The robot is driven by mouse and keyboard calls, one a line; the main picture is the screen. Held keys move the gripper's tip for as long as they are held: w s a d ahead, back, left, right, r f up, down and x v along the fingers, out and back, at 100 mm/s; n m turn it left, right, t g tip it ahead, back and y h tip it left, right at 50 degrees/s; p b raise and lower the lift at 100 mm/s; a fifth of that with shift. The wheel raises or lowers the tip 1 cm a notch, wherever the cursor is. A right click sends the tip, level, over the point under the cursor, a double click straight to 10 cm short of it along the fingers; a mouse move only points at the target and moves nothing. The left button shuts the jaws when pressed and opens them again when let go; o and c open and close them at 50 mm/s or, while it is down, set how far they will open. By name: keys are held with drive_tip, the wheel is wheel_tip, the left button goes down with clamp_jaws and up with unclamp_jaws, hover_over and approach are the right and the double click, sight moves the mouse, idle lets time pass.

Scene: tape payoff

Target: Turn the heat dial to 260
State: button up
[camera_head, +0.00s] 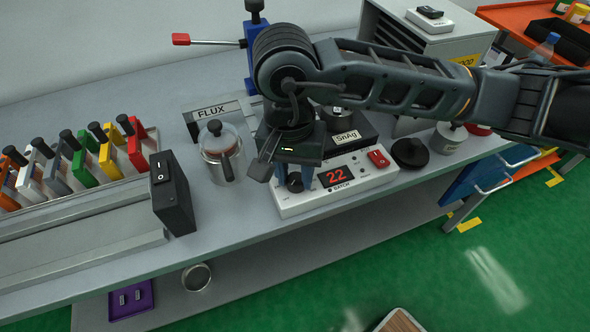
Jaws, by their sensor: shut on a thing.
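The white heater unit (365,181) stands at the front edge of the bench. Its small display (336,176) reads 22 in red digits. The black heat dial (294,184) is on the front panel, left of the display. My gripper (294,177) reaches down from above with its blue fingertips on either side of the dial, shut on it. The gripper body hides the dial's upper part and any scale marks. A red rocker switch (378,158) sits at the right of the panel.
A pot labelled SnAg (346,137) is behind the panel. A lidded glass-and-metal flux pot (221,155) stands just left. A black switch box (173,193) is farther left. A black round lid (409,152) lies right of the unit.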

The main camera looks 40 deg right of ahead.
drive_tip(key=shift+f+b, duration=0.15)
drive_tip(key=shift+b, duration=0.5)
drive_tip(key=shift+c, duration=0.2)
drive_tip(key=shift+m+b, duration=0.3)
drive_tip(key=shift+b, duration=0.2)
drive_tip(key=m+b, duration=0.1)
drive_tip(key=b, duration=0.1)
drive_tip(key=m+b, duration=0.1)
drive_tip(key=b, duration=0.1)
drive_tip(key=shift+d+f, duration=0.1)
drive_tip(key=shift+f, duration=0.15)
drive_tip(key=m+b, duration=0.6)
drive_tip(key=b, duration=0.3)
drive_tip(key=m+b, duration=0.6)
drive_tip(key=b, duration=0.1)
drive_tip(key=shift+r+m+y, duration=0.1)
drive_tip(key=shift+m+y, duration=0.2)
drive_tip(key=shift+y, duration=0.1)
drive_tip(key=m+b, duration=0.4)
drive_tip(key=shift+r+b, duration=0.25)
drive_tip(key=shift+b, duration=0.05)
drive_tip(key=shift+m, duration=0.3)
